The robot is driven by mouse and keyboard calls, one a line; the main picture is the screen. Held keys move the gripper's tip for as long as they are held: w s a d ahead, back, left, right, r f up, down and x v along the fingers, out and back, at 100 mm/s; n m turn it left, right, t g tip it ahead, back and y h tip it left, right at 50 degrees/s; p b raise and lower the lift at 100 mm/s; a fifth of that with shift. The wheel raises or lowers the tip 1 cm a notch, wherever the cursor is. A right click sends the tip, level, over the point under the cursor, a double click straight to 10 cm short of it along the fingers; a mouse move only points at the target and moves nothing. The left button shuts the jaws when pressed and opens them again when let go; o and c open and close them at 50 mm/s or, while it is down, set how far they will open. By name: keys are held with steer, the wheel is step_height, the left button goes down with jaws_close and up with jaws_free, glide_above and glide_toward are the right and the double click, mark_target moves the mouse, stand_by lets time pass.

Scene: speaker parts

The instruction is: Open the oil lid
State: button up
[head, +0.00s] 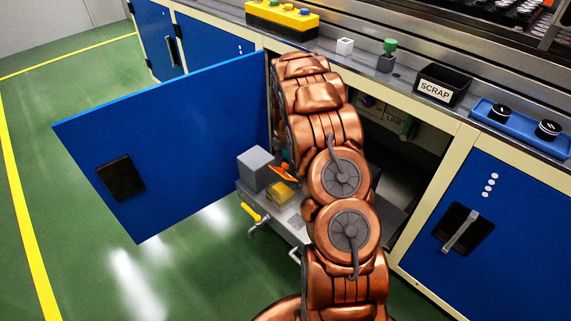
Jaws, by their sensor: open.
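My copper-coloured arm reaches up and into an open cabinet below the counter. My gripper is not clearly visible; the arm's own links hide its end. Inside the cabinet, beside the arm, a yellow block-like part (281,193) sits on a grey shelf or tray (251,196). A thin orange piece (283,173) shows just above it, partly hidden by the arm; I cannot tell what it belongs to. I cannot make out for certain which part is the oil lid. A grey box (255,169) stands at the left of the yellow part.
The blue cabinet door (175,145) stands wide open at the left. A yellow-handled lever (250,211) juts out at the cabinet's front. A black SCRAP bin (443,86) and a blue tray (492,112) stand on the counter. The green floor at the left is clear.

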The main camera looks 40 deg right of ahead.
steer(key=shift+f, duration=0.75)
